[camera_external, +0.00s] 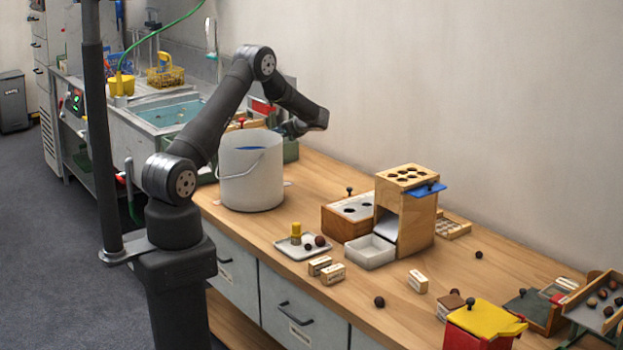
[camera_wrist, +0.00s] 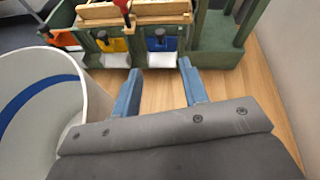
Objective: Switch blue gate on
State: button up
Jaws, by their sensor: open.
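The blue gate (camera_wrist: 162,44) shows in the wrist view on the front of a green unit (camera_wrist: 221,27), to the right of a yellow gate (camera_wrist: 112,45). A dark knob sits on the blue gate's upper part. My gripper (camera_wrist: 158,72) is open and empty, its two blue fingers pointing toward the blue gate with a gap of wooden bench before it. In the external view my gripper (camera_external: 287,129) hangs above the bench behind the bucket. There the green unit (camera_external: 291,151) is mostly hidden by the bucket and my arm, and the blue gate cannot be made out.
A white bucket (camera_external: 250,185) stands close by; its rim (camera_wrist: 95,85) is left of my fingers. An orange gate (camera_wrist: 67,40) and a red-handled part (camera_wrist: 122,6) are on the unit. The wall is at right. Wooden boxes (camera_external: 405,215) and a white tray (camera_external: 370,252) stand further along the bench.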

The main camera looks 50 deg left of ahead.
jog(key=x, duration=1.3)
grip_shut()
